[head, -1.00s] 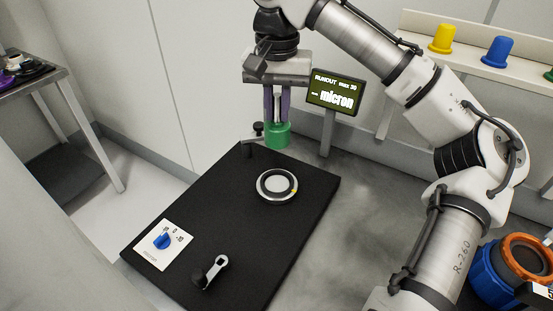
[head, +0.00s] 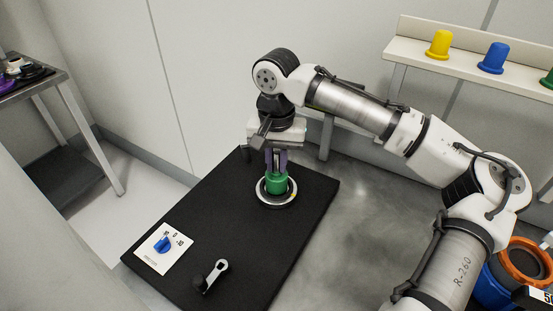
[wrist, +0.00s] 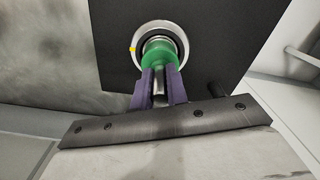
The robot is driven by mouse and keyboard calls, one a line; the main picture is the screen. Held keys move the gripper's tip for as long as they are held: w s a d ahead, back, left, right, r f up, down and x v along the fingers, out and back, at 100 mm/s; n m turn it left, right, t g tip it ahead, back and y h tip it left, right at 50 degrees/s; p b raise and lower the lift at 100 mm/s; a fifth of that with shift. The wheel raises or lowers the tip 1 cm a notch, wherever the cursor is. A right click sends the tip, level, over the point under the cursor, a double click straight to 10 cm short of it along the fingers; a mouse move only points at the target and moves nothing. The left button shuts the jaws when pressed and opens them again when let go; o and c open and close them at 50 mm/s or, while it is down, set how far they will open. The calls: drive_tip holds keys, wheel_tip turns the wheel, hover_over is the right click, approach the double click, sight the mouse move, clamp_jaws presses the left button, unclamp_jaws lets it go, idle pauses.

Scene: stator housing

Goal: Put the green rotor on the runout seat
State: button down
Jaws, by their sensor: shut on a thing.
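The green rotor (head: 276,183) is upright between the purple fingers of my gripper (head: 277,162) in the head view. My gripper is shut on the rotor's upper part. The runout seat (head: 276,203), a pale ring with a dark inner ring, lies on the black mat directly below the rotor. In the wrist view the rotor (wrist: 158,53) overlaps the middle of the seat (wrist: 183,38), and my gripper (wrist: 158,80) holds its near end. I cannot tell whether the rotor's lower end touches the seat.
The black mat (head: 240,240) also carries a blue dial on a white plate (head: 163,246) and a small crank lever (head: 215,275). A shelf at the back right holds a yellow cup (head: 439,44) and a blue cup (head: 494,58). A blue and orange housing (head: 517,268) stands at right.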

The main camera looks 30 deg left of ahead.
drive_tip(key=c, duration=1.4)
unclamp_jaws()
drive_tip(key=shift+f, duration=0.1)
wheel_tip(320, 180, up, 12)
drive_tip(key=shift+r+b, duration=0.2)
drive_tip(key=shift+b, duration=0.35)
